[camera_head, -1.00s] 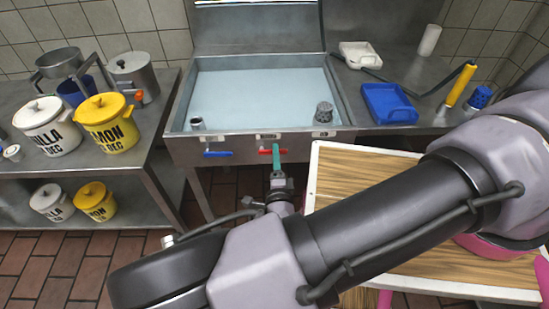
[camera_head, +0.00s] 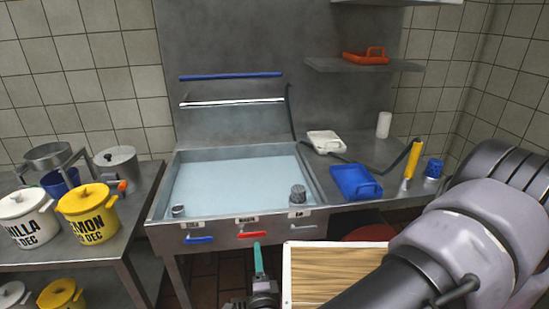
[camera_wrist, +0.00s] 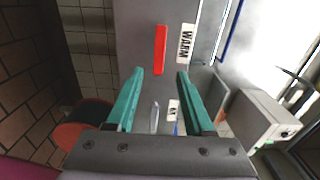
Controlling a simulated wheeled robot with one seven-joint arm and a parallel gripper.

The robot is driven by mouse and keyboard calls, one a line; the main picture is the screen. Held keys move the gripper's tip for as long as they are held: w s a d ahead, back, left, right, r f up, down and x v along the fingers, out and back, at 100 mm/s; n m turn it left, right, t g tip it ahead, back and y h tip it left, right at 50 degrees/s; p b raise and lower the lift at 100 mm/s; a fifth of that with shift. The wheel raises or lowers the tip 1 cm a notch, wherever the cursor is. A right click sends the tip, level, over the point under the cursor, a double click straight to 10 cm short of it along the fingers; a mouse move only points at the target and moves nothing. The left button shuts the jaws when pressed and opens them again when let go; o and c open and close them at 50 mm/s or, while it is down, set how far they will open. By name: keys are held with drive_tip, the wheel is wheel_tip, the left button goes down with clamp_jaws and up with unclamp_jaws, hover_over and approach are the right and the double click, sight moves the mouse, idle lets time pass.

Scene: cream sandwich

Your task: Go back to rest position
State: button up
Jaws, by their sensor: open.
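My gripper (camera_head: 259,262) shows at the bottom middle of the head view, in front of the metal basin (camera_head: 153,212), just below the red handle (camera_head: 252,234). In the wrist view my gripper (camera_wrist: 160,72) has its two teal fingers spread apart with nothing held between them. The red handle also shows in the wrist view (camera_wrist: 160,48), beyond the fingertips, beside a label reading WARM (camera_wrist: 185,44). In the head view my arm fills the lower right and hides part of what is behind it.
A wooden-topped surface with a white edge (camera_head: 335,275) lies right of my gripper. A blue tray (camera_head: 355,182), a white tray (camera_head: 326,142) and a yellow-handled tool (camera_head: 413,160) are on the right counter. The left table holds a yellow pot (camera_head: 88,213) and a white pot (camera_head: 28,218).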

drive_tip(key=w+d+r+n+g+h, duration=0.25)
drive_tip(key=d+r+n+g, duration=0.4)
drive_tip(key=r+n, duration=0.4)
drive_tip(key=w+d+r+n+g+h, duration=0.2)
drive_tip(key=w+d+r+n+g, duration=0.25)
drive_tip(key=d+r+n, duration=0.55)
drive_tip(key=w+d+r+n+g+h, duration=0.2)
drive_tip(key=d+r+n+g+h, duration=0.3)
drive_tip(key=r+n, duration=0.6)
drive_tip(key=s+d+r+m+t+y, duration=0.2)
drive_tip(key=s+d+r+m+y, duration=0.1)
drive_tip(key=r+m, duration=0.7)
drive_tip(key=s+d+r+m+t+y, duration=0.3)
drive_tip(key=d+r+m+y, duration=0.2)
drive_tip(key=d+r+m, duration=0.2)
wheel_tip(320, 180, up, 4)
drive_tip(key=m, duration=0.2)
drive_tip(key=shift+m, duration=0.35)
